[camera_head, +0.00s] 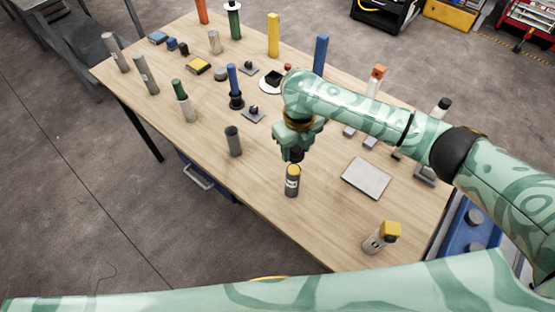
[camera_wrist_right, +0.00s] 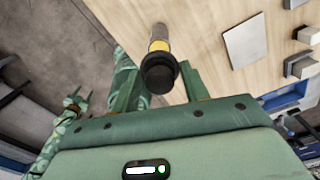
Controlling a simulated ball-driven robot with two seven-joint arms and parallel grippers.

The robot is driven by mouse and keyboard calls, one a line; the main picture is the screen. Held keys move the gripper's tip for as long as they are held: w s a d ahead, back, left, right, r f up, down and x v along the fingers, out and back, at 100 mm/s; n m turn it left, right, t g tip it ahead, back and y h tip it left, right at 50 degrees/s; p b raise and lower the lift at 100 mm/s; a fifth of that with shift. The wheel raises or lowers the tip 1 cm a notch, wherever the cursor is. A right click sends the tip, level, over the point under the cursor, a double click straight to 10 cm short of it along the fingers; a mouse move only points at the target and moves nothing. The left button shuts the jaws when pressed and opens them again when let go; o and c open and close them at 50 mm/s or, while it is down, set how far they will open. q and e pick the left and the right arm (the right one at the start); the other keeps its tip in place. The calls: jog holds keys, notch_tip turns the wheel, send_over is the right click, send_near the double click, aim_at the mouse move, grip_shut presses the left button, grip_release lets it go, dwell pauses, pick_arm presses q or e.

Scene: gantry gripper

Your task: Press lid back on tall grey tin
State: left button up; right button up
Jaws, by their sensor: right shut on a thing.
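My right gripper (camera_head: 294,155) points down over the front part of the table, shut on a black round piece (camera_wrist_right: 158,75), which looks like a lid or knob. A grey tin (camera_head: 292,184) with a yellow top stands upright right below it. In the right wrist view the tin (camera_wrist_right: 158,38) shows beyond the black piece, nearly in line with it. I cannot tell whether the two touch. My left gripper (camera_wrist_right: 75,99) is small at the left of the right wrist view, apart from the table, and its fingers look open.
An open dark grey tube (camera_head: 233,141) stands left of the tin. A pale flat plate (camera_head: 367,178) lies to the right. A tilted-looking tin with a yellow cap (camera_head: 389,231) stands near the front corner. Several upright bottles and small parts fill the back and left.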

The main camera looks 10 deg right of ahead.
aim_at(294, 170)
jog(key=shift+s+f+b, duration=0.15)
jog(key=shift+f+b, duration=0.1)
jog(key=shift+b, duration=0.05)
notch_tip(294, 170, down, 4)
jog(key=b, duration=0.4)
jog(key=shift+r, duration=0.1)
jog(key=shift+f+b, duration=0.75)
jog(key=shift+f, duration=0.25)
jog(key=shift+p, duration=0.7)
jog(key=shift+f, duration=0.15)
dwell(0.8)
jog(key=shift+p, duration=0.5)
dwell(0.4)
jog(key=o, duration=1.6)
